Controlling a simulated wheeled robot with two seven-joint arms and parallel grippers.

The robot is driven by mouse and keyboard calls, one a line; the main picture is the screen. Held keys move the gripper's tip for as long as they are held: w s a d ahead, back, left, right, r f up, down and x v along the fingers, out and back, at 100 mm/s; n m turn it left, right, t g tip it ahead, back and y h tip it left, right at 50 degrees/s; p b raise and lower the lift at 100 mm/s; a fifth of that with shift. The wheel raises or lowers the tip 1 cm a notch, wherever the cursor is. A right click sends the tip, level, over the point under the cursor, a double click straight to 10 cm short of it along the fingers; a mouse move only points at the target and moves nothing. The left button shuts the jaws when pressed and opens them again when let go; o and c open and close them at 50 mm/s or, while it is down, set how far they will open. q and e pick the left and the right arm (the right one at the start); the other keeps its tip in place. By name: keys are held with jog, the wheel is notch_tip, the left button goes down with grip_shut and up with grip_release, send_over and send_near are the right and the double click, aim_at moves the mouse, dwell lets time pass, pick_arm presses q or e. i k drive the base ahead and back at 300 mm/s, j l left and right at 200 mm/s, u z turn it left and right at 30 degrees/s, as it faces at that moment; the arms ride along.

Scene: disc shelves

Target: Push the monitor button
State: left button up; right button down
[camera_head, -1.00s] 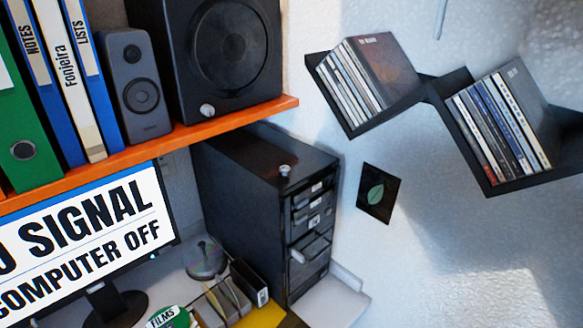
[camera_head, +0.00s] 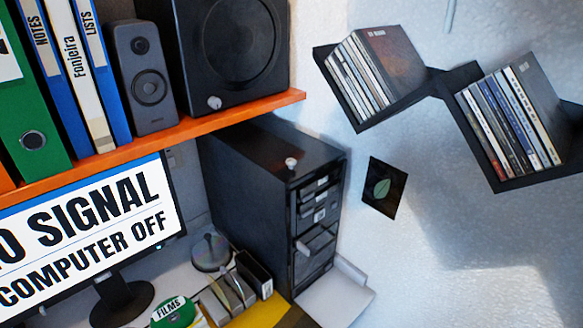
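The monitor (camera_head: 90,232) stands at the lower left on a dark round foot (camera_head: 122,300). Its screen is lit and reads "SIGNAL" and "COMPUTER OFF"; its left part is cut off by the picture edge. A small cyan light (camera_head: 160,245) shows on the lower right of its frame. I cannot make out a separate button there. Neither of my grippers is in view.
An orange shelf (camera_head: 230,118) with binders (camera_head: 62,75) and speakers (camera_head: 228,50) overhangs the monitor. A black computer tower (camera_head: 255,185) stands right of it. Discs and boxes (camera_head: 228,290) lie between them. Black disc shelves (camera_head: 402,105) hang on the wall.

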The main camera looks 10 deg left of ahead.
aim_at(174, 239)
jog(key=u, duration=1.65)
jog(key=i+l+z, duration=0.2)
jog(key=i+z, duration=0.15)
